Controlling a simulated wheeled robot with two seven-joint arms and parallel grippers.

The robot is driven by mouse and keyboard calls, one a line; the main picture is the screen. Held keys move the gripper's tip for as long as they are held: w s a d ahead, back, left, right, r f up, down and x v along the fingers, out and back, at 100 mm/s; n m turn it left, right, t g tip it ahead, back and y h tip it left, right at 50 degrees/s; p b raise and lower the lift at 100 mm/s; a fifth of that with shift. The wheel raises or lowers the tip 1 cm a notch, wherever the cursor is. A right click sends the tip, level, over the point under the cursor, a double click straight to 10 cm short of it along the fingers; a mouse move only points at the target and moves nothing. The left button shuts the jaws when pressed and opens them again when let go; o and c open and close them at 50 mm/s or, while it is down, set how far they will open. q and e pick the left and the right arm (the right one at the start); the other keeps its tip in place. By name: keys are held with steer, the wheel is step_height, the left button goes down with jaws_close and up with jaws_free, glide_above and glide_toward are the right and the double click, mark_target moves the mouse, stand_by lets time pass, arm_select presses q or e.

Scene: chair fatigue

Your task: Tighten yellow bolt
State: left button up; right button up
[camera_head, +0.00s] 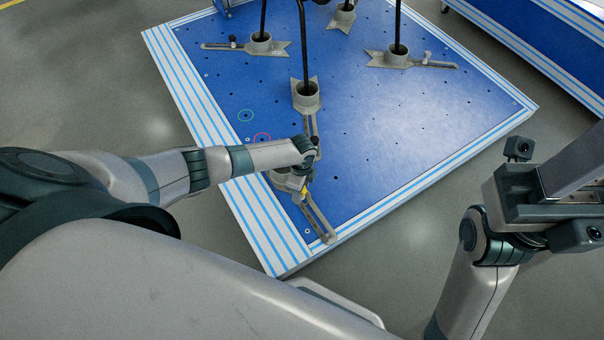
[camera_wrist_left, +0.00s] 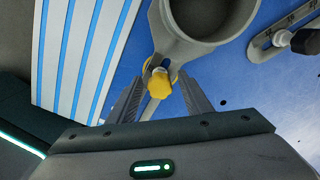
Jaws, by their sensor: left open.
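The yellow bolt (camera_wrist_left: 160,84) shows in the left wrist view below a grey round cup bracket (camera_wrist_left: 205,40). In the head view, a small yellow spot (camera_head: 304,188) shows beside my left wrist, over the near bracket (camera_head: 318,218), which my arm partly hides. My right gripper's body (camera_head: 540,195) is at the right; its fingertips cannot be made out.
The blue platform (camera_head: 400,110) has many small holes and striped white edges. Several grey cup brackets stand on it, including one (camera_head: 306,96) in the middle and one (camera_head: 398,56) at the back right, with dark legs in them. Another blue platform (camera_head: 550,40) is at the upper right.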

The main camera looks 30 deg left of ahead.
arm_select(q)
steer(key=shift+r+n+p, duration=0.15)
steer(key=shift+n+p, duration=0.7)
steer(key=shift+n, duration=0.35)
steer(key=shift+f+n, duration=0.2)
steer(key=shift+n, duration=0.6)
steer(key=shift+r+n+p, duration=0.15)
steer(key=shift+n+p, duration=0.7)
steer(key=shift+n, duration=0.15)
steer(key=shift+n+p, duration=0.35)
steer(key=shift+n, duration=0.55)
steer(key=shift+c, duration=0.6)
